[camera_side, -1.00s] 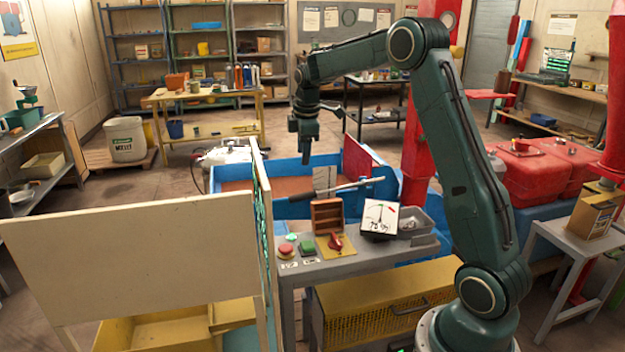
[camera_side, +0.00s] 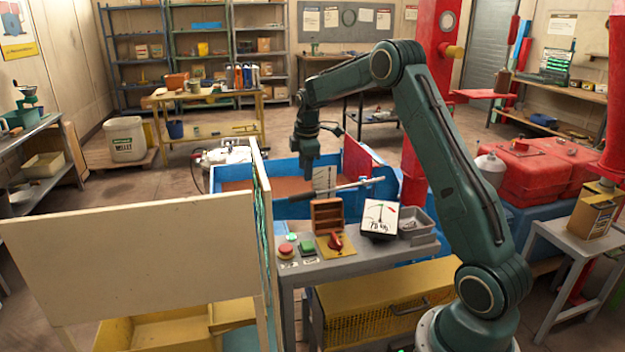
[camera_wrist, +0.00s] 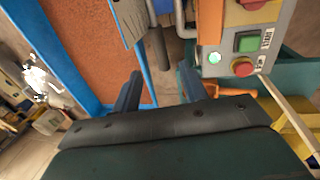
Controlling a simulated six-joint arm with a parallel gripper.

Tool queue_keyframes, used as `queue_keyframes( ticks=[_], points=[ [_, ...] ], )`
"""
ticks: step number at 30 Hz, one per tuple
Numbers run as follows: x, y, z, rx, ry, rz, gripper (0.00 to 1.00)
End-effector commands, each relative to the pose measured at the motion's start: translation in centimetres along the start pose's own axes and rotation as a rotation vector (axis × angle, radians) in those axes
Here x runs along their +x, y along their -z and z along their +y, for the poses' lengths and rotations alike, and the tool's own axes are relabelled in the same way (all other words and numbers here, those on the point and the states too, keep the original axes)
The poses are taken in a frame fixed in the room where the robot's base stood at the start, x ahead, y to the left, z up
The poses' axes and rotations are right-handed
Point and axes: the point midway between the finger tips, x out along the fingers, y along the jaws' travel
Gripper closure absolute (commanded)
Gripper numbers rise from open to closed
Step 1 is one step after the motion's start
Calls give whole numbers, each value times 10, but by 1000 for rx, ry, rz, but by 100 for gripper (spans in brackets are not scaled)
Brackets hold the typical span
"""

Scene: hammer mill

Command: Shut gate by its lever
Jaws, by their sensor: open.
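The lever (camera_side: 345,186) is a metal rod with a dark grip. It lies almost level over the blue trough (camera_side: 250,161), behind the control bench. The dark grip of the lever (camera_wrist: 158,50) shows in the wrist view, beyond and between my fingertips. My gripper (camera_side: 308,168) points down above the grip end of the lever. In the wrist view my gripper (camera_wrist: 160,88) has its two fingers wide apart with nothing between them. A pale plate with markings (camera_side: 323,178) stands just behind the lever. I cannot make out the gate itself for certain.
The grey bench (camera_side: 300,268) carries a red button (camera_side: 286,250), a green button (camera_side: 306,247), a red knob (camera_side: 336,241), a wooden rack (camera_side: 327,215) and a dial (camera_side: 380,217). A cream panel (camera_side: 130,255) stands at left.

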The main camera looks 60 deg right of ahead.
Motion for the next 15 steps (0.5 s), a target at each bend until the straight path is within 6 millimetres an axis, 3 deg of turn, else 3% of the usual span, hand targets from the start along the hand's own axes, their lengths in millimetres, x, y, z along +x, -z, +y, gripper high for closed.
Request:
queue_keyframes(
  ticks=[15],
  points=[
    [77,0,0,0,2,0,57]
  ],
)
